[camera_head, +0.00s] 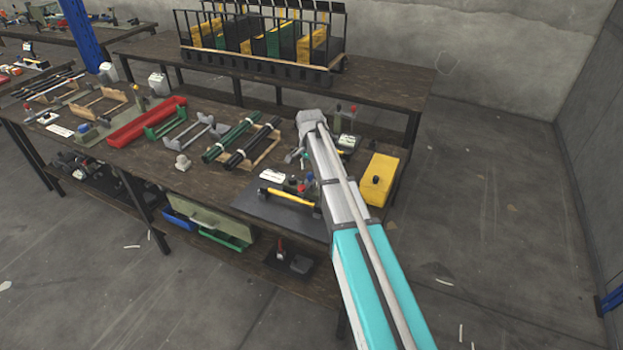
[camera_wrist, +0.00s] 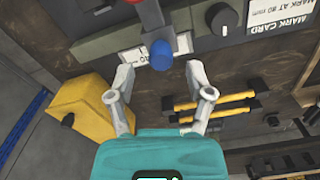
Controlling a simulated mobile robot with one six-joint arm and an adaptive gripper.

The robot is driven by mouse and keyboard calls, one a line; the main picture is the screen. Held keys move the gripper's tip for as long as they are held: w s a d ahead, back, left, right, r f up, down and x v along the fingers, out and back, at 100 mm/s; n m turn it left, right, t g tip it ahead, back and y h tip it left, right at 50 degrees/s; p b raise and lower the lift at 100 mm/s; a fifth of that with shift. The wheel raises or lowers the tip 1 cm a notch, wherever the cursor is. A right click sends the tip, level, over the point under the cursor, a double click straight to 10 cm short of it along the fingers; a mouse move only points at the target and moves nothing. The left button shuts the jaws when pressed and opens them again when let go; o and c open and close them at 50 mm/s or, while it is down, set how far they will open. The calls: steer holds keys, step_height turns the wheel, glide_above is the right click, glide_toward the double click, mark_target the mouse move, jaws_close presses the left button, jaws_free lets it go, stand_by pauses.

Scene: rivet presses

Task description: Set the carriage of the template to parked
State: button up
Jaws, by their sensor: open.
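In the wrist view, a grey bar-shaped fixture (camera_wrist: 195,35) with a dark round knob (camera_wrist: 223,18) lies across the top. I take it to be the template, but cannot be sure. A red part (camera_wrist: 148,12) and a blue knob (camera_wrist: 162,54) stand over it, and a white marked strip (camera_wrist: 136,57) shows beside the knob. I cannot tell which part is the carriage or its setting. My gripper (camera_wrist: 161,75) is open, its fingers on either side below the blue knob, with nothing seen between them.
A yellow box (camera_head: 380,178) stands right of my arm, near the bench edge; it shows in the wrist view (camera_wrist: 82,108). A yellow bar (camera_head: 287,196) lies on a dark mat (camera_head: 262,212). Black rods (camera_head: 252,147) and a red tray (camera_head: 147,122) are farther left. Open floor lies right.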

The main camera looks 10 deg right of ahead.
steer(key=shift+f+b, duration=0.85)
steer(key=shift+f, duration=0.25)
jaws_close()
